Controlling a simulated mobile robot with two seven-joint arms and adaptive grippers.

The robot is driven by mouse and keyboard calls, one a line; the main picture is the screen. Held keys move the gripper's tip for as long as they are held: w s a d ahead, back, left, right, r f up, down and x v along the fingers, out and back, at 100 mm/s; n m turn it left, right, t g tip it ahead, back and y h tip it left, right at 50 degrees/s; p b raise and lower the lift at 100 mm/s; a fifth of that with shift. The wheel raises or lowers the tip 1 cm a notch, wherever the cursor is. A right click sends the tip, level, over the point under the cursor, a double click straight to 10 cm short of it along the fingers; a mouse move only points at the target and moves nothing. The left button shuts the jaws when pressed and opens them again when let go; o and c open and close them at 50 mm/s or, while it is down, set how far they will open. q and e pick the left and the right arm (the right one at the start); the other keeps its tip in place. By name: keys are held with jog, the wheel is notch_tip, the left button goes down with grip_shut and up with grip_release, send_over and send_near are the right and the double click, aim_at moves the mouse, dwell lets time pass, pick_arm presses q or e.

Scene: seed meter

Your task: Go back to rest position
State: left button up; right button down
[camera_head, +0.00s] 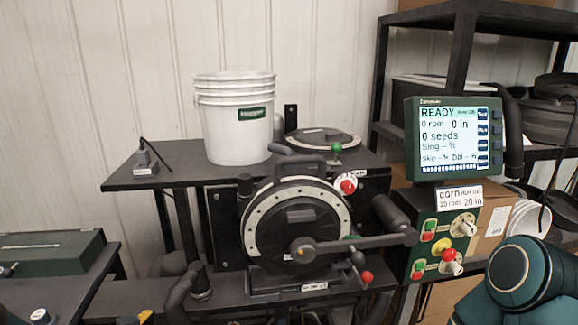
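Neither gripper shows in the head view. A teal and black link of my own arm (520,275) fills the lower right corner; its gripper is out of frame. The seed meter (262,222) stands at the centre, with a round pale-rimmed plate, a black handle on top and a lever reaching right. A white bucket (237,135) with a green label stands upright on the black stand behind it. A green monitor (412,140) at the right reads READY, 0 rpm, 0 in and 0 seeds.
A control panel (424,258) with red, green and yellow controls sits below the monitor, left of my arm link. A dark shelf (455,85) stands behind at right. A green case (50,252) lies on a dark table at left. A gap separates that table from the stand.

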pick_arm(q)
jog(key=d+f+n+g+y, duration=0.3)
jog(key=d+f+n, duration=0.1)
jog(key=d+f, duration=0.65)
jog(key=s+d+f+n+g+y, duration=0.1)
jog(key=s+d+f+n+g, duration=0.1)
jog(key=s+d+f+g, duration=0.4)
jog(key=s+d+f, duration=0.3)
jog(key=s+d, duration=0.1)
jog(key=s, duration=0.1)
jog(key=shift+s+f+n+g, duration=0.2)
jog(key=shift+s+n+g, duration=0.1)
